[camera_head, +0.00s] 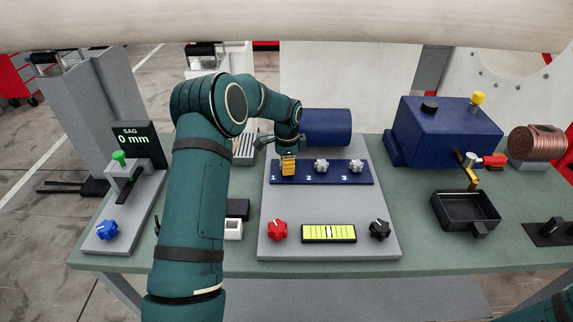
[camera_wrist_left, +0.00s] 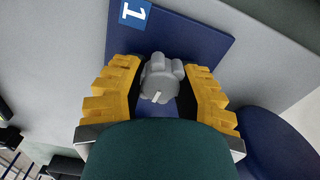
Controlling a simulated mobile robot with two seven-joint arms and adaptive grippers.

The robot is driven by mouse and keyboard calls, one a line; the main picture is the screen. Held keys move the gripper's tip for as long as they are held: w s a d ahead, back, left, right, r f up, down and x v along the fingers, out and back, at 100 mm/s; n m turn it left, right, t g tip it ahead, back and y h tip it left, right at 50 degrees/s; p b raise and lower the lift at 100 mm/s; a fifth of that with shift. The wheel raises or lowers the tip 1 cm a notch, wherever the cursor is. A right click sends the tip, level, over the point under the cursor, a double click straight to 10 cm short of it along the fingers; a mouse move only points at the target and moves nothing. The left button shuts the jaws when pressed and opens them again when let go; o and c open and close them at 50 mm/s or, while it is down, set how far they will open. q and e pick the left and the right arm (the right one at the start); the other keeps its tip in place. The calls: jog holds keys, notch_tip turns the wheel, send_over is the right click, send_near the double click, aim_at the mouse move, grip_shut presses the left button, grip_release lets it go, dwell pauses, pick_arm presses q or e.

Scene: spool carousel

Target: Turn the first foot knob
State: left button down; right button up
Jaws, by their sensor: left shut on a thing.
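A blue panel (camera_head: 325,181) on the grey plate carries labels 1, 2 and 3, each with a grey lobed knob beside it. My left gripper (camera_head: 288,170) reaches down onto the panel next to label 1. Its yellow fingers hide that knob in the head view. In the left wrist view the first grey knob (camera_wrist_left: 160,82) sits between the two fingers, its white mark showing, and the gripper is shut on it. The second knob (camera_head: 321,165) and third knob (camera_head: 356,165) stand free to the right. My right gripper is out of view.
A red knob (camera_head: 277,230), a yellow-green level (camera_head: 328,233) and a black knob (camera_head: 379,229) sit in front of the panel. A blue cylinder (camera_head: 327,127) lies behind it. A blue box (camera_head: 445,135) and a black tray (camera_head: 465,210) stand to the right.

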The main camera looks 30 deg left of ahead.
pick_arm(q)
jog(key=n, duration=0.4)
jog(key=shift+n, duration=0.3)
jog(key=n, duration=0.3)
jog(key=shift+n, duration=0.4)
jog(key=n, duration=0.4)
jog(key=shift+p, duration=0.4)
jog(key=n, duration=0.4)
jog(key=n+p, duration=0.1)
jog(key=n, duration=0.2)
jog(key=shift+a+n, duration=0.1)
jog(key=shift+n, duration=0.3)
jog(key=n+p, duration=0.1)
jog(key=n, duration=0.2)
jog(key=shift+r+n, duration=0.1)
jog(key=shift+n, duration=0.2)
jog(key=n+p, duration=0.1)
jog(key=n, duration=0.3)
jog(key=shift+s+a+n+p, duration=0.1)
jog(key=shift+n+p, duration=0.3)
jog(key=shift+n, duration=1.3)
